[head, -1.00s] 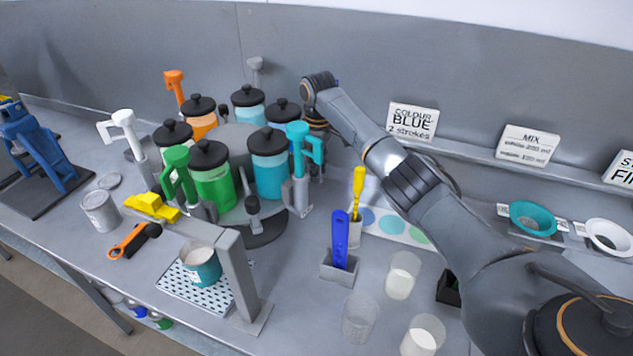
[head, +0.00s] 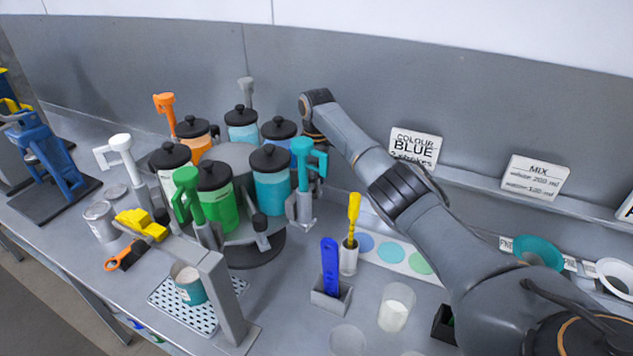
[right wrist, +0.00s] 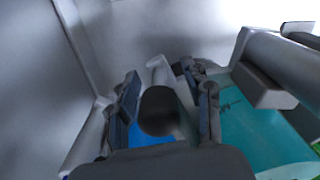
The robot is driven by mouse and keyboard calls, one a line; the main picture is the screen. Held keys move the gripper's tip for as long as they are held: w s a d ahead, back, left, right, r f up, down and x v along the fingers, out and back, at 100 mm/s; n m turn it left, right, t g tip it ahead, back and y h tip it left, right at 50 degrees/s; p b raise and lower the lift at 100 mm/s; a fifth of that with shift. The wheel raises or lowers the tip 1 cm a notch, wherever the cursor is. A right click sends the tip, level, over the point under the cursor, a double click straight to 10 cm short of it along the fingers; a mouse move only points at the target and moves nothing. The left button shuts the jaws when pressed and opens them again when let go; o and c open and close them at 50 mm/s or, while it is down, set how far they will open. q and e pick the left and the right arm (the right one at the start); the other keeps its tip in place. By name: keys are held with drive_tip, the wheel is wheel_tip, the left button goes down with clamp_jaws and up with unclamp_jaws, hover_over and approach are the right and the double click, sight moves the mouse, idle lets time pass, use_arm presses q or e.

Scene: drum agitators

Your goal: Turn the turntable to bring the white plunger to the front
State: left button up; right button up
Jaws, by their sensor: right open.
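The turntable (head: 262,250) carries a ring of canisters with black lids, each with a plunger. The white plunger (head: 122,145) stands upright at the turntable's left side, beside the white canister (head: 171,185). The green plunger (head: 188,190) and green canister (head: 221,210) are at the front; the teal plunger (head: 303,160) is at the right. My right gripper (right wrist: 168,90) is open, its fingers either side of a dark round part, with blue below. In the head view my right wrist (head: 315,105) reaches down behind the blue canister (head: 278,129), which partly hides the gripper. My left gripper is out of view.
A blue tool in a holder (head: 331,296), a yellow tool (head: 353,220) and clear cups (head: 396,307) are at the right. A blue press (head: 45,165) is at far left.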

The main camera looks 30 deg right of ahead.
drive_tip(key=shift+d, duration=0.1)
drive_tip(key=shift+w, duration=0.1)
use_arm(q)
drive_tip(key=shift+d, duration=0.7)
use_arm(e)
wheel_tip(320, 180, up, 12)
drive_tip(key=shift+f, duration=0.1)
drive_tip(key=shift+c, duration=0.4)
